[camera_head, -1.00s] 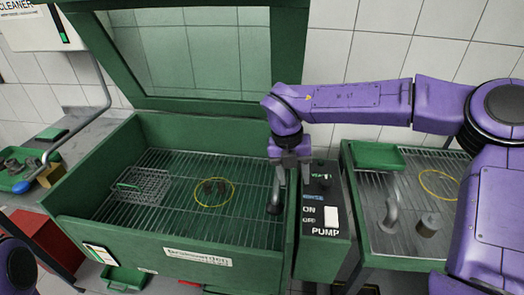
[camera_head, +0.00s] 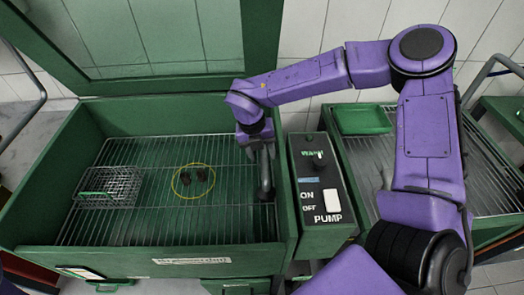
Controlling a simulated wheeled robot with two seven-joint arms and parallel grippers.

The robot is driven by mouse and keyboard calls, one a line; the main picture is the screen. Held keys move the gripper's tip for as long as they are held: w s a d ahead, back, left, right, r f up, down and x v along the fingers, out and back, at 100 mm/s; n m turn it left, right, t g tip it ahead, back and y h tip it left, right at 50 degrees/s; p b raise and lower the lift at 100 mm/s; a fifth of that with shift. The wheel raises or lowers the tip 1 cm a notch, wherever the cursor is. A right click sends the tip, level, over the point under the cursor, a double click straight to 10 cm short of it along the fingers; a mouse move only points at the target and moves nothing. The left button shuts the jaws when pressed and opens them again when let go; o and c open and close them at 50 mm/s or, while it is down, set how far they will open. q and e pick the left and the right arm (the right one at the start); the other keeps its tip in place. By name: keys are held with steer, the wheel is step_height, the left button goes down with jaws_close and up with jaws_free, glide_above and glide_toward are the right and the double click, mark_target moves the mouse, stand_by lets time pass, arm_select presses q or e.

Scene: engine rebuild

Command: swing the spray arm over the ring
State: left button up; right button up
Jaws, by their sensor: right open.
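My right gripper (camera_head: 258,146) is open at the upper part of the spray arm. The fingers are small and partly hidden, so I cannot tell whether they touch it. My left gripper is out of view.
A wire basket (camera_head: 109,187) sits on the grate left of the ring. The pump box (camera_head: 321,185) with its switch stands right of the tub. The raised lid (camera_head: 150,45) is behind. A green tray (camera_head: 362,119) lies on the right-hand rack. The grate between ring and spray arm is clear.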

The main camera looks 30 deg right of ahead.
steer(key=shift+f, duration=0.35)
steer(key=shift+s+r, duration=0.15)
steer(key=shift+s, duration=0.25)
steer(key=shift+w, duration=0.15)
jaws_close()
